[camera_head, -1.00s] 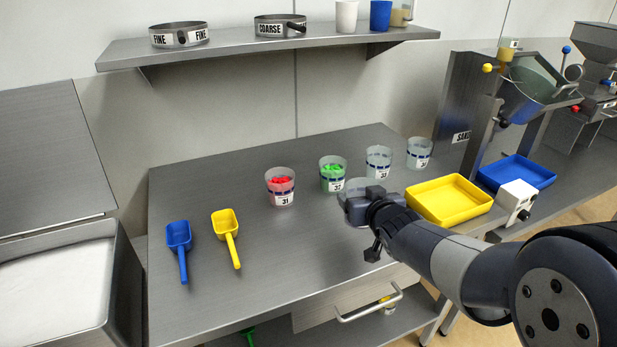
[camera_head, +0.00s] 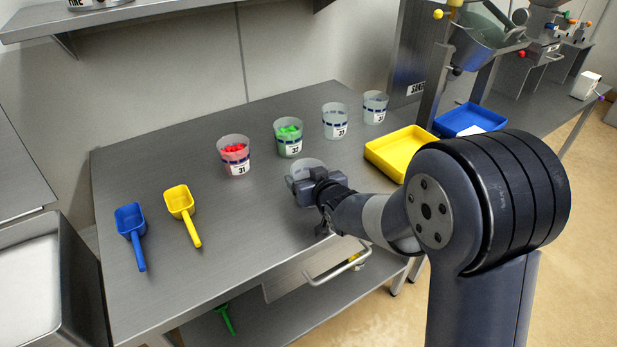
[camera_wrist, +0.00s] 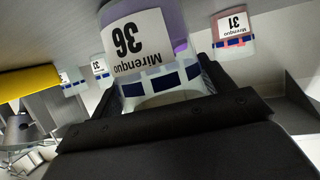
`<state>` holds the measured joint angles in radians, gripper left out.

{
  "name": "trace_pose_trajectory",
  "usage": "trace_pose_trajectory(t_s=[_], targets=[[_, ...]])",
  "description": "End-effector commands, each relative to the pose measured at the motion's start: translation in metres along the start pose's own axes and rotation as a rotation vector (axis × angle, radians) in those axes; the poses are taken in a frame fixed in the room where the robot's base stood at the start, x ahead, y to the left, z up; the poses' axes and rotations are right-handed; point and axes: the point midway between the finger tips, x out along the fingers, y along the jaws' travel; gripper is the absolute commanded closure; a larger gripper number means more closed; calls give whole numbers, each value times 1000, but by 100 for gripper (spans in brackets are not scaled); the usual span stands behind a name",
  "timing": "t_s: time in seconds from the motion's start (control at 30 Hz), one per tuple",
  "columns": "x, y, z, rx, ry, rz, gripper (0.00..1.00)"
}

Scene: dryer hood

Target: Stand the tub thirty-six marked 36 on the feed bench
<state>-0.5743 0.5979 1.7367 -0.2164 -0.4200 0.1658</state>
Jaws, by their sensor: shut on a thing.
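Tub thirty-six (camera_wrist: 150,60) is a clear tub with a blue dashed band and a white label reading 36, upside down in the wrist view. In the head view it shows as a pale rim (camera_head: 305,168) behind my gripper (camera_head: 314,186), which hides most of it. My gripper is shut on the tub, with dark jaws across it in the wrist view. The feed bench (camera_head: 190,265) is the grey metal table beneath. I cannot tell whether the tub's base touches the bench.
Tub 31 (camera_head: 234,160) with red pieces, a tub with green pieces (camera_head: 288,143) and two clear tubs (camera_head: 335,122) stand behind. Yellow (camera_head: 181,203) and blue (camera_head: 130,222) scoops lie left. A yellow tray (camera_head: 400,150) is right. The front-middle bench is clear.

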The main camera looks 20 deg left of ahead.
Motion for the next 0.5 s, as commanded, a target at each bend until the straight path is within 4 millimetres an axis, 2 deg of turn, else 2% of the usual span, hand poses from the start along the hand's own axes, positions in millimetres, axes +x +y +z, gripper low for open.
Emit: trace_pose_trajectory(t_s=[0.33,0.37,0.5], targets=[[2,0,3,0,3,0,51],[1,0,4,0,2,0,23],[1,0,2,0,2,0,12]])
